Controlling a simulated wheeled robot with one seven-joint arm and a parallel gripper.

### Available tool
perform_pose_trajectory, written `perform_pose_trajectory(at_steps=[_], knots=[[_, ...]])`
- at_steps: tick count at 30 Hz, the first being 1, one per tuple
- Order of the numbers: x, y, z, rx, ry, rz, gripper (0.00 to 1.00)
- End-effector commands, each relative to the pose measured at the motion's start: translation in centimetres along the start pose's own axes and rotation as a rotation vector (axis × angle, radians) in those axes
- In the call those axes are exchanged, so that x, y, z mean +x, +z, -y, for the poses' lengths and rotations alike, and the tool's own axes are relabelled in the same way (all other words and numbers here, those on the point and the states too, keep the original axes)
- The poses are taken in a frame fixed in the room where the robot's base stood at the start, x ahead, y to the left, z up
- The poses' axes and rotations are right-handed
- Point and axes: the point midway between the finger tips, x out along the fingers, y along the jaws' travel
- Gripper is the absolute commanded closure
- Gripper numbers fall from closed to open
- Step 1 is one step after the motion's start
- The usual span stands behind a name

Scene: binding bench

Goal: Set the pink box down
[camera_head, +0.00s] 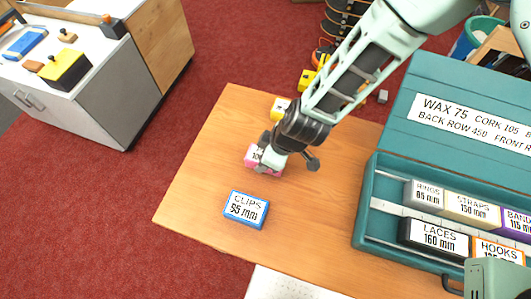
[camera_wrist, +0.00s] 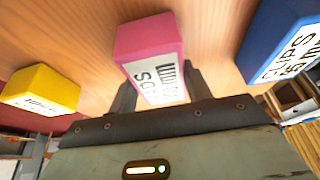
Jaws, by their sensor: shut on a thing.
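The pink box (camera_head: 250,158) is at the tip of my gripper (camera_head: 268,160), over the left part of the wooden table (camera_head: 195,190). In the wrist view the pink box (camera_wrist: 146,35) sits between the two fingers of my gripper (camera_wrist: 160,92), its white label facing the camera and partly hidden by the fingers. My gripper is shut on it. I cannot tell whether the box touches the table or hangs just above it.
A blue CLIPS box (camera_head: 246,209) lies nearer on the table. A yellow box (camera_head: 280,108) stands behind my gripper. At right is an open teal case (camera_head: 366,215) holding several labelled boxes. Bare wood lies left of the pink box and between the CLIPS box and the case.

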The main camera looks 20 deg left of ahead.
Motion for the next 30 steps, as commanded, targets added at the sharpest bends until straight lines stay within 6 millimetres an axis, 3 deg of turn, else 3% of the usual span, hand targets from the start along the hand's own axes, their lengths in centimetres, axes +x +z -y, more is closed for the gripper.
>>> perform_pose_trajectory(at_steps=[11,12,13,14,26,30], knots=[[0.5,0.1,0.0,-0.002,0.0,-0.001,0.77],[0.3,0.1,0.0,-0.002,0.0,-0.001,0.4],[0.3,0.1,0.0,-0.002,0.0,-0.001,0.32],[0.3,0.1,0.0,-0.002,0.0,-0.001,0.29],[-0.3,0.0,0.0,-0.001,0.001,-0.001,0.29],[-1.9,0.0,-0.1,-0.004,0.003,-0.002,0.29]])
